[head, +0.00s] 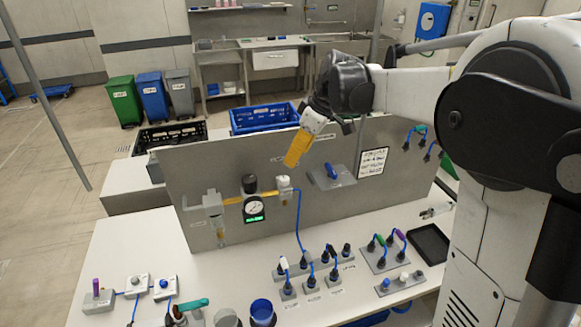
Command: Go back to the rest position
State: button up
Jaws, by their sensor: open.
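My arm reaches in from the right, and my gripper (297,148) hangs in front of the upper edge of the grey upright panel (190,165). Its yellow-orange fingers point down and slightly left. It is open, and nothing shows between the fingers. It is above the pressure gauge (253,206) and left of a blue-handled valve (332,172) on the panel. The fingers appear apart from the panel, though the exact gap cannot be told.
The white bench (120,255) carries connector blocks with blue hoses (312,275), a blue cup (262,309) and a black tray (430,243). Behind the panel are a blue crate (264,117) and a black crate (170,137). Bins stand on the floor at back left.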

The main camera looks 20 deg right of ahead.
jog(key=shift+v, duration=0.85)
jog(key=s+a+f+m+t+h+b, duration=0.1)
jog(key=s+f+m+b, duration=0.3)
jog(key=s, duration=0.9)
jog(key=s+a+f+m+t+h+b, duration=0.2)
jog(key=s+f+m+b, duration=0.3)
jog(key=s+f+b, duration=0.5)
jog(key=s+f+t, duration=0.1)
jog(key=s+f, duration=0.2)
jog(key=f, duration=0.2)
jog(key=shift+s+a, duration=0.2)
jog(key=shift+s, duration=0.2)
